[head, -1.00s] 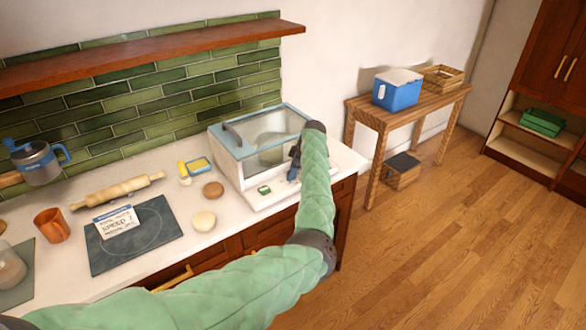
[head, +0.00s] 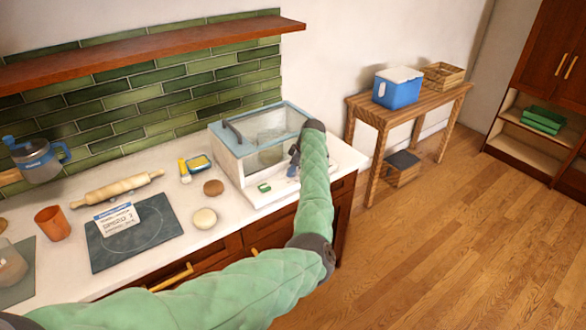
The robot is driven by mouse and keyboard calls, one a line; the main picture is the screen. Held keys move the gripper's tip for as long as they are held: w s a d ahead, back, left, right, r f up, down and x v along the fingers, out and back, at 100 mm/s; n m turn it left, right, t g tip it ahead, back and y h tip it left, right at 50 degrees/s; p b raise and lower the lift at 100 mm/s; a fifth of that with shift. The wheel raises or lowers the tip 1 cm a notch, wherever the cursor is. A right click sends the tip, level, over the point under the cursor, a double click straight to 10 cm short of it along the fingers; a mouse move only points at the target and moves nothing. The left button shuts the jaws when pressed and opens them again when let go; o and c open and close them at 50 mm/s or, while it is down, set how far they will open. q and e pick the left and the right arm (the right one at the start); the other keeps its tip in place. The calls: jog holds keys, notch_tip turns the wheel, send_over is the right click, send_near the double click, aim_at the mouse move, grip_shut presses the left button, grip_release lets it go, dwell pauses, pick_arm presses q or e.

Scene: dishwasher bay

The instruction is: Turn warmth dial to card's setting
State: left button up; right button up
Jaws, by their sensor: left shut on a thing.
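The card (head: 117,219) stands on a dark square plate on the counter, with a blue top band and printed lines. The print is too small to read surely. A white appliance with a glass lid and blue frame (head: 228,143) stands at the counter's right end. My left gripper (head: 294,163) is at the right part of its front, mostly hidden behind my green-sleeved arm. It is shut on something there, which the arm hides. The warmth dial itself cannot be made out. A small green part (head: 264,188) shows on the appliance's front, left of the gripper. My right gripper is not in view.
On the counter are a rolling pin (head: 117,188), an orange cup (head: 52,223), a glass jug (head: 37,161), a pale round dough piece (head: 204,218) and a brown one (head: 213,187).

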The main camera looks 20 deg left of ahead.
pick_arm(q)
jog(key=shift+s+m+t, duration=0.1)
jog(key=shift+m+t, duration=0.4)
jog(key=shift+m, duration=0.7)
jog(key=m+t+p, duration=0.1)
jog(key=m, duration=0.1)
jog(key=shift+r+m, duration=0.1)
jog(key=shift+m, duration=0.3)
jog(key=m+p, duration=0.1)
jog(key=m, duration=0.1)
jog(key=m+t+h, duration=0.1)
jog(key=m, duration=0.2)
jog(key=shift+s+a+t+h+p, duration=0.1)
jog(key=shift+a+t+h+p, duration=0.1)
jog(key=shift+t+h+p, duration=0.15)
jog(key=m+h, duration=0.1)
jog(key=m, duration=0.3)
jog(key=shift+a+t, duration=0.1)
jog(key=shift+t, duration=0.25)
jog(key=shift+m+h, duration=0.45)
jog(key=shift+m, duration=0.55)
jog(key=o, duration=0.8)
jog(key=shift+o, duration=0.8)
